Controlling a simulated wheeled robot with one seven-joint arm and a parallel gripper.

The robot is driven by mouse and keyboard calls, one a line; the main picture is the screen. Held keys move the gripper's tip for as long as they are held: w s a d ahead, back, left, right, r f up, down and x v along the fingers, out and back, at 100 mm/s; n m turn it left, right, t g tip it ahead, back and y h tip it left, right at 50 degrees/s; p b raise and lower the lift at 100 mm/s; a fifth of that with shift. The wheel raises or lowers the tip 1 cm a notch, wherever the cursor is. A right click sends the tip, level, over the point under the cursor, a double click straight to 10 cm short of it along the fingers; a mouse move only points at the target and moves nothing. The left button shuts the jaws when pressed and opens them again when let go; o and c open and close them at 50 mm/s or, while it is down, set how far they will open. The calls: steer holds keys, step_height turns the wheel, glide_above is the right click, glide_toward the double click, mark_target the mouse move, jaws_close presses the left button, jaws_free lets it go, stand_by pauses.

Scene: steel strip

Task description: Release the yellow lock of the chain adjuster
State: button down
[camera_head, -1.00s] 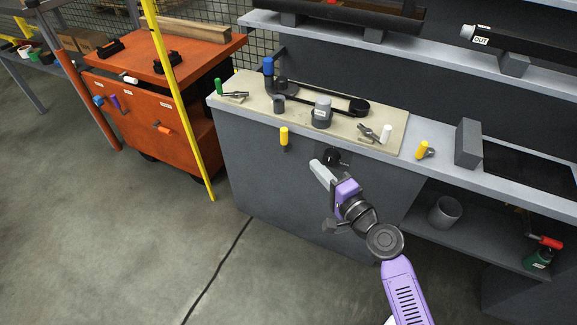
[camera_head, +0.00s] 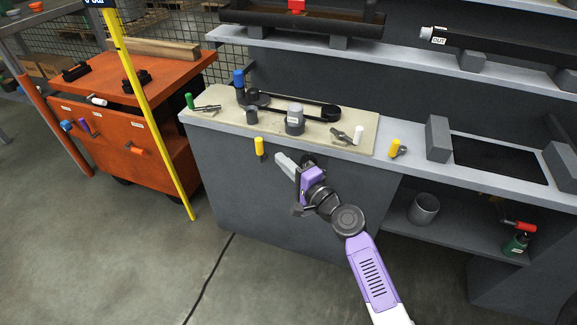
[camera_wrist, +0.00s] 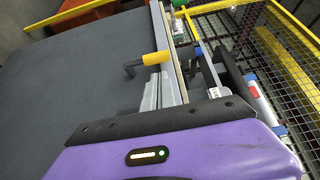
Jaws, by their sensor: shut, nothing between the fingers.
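A yellow-gripped lever (camera_head: 259,146) sticks out of the front face of the grey bench, below the board. It also shows in the wrist view (camera_wrist: 155,58), with a dark bent stem. I cannot tell from any label which belongs to the chain adjuster. My gripper (camera_head: 281,159) is shut and empty in front of the bench face, just right of and slightly below the front lever. In the wrist view its grey fingers point towards that lever; contact cannot be told.
The beige board (camera_head: 225,124) carries a black belt around pulleys, a grey cylinder (camera_head: 295,119), and blue, green and white handles. An orange cart (camera_head: 150,110) and a yellow post (camera_head: 150,115) stand to the left. A grey block (camera_head: 437,139) sits at right. Open floor lies in front.

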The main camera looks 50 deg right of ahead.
mark_target(260, 152)
steer(key=shift+x, duration=2.75)
steer(key=shift+r+p, duration=0.15)
steer(key=shift+p, duration=0.25)
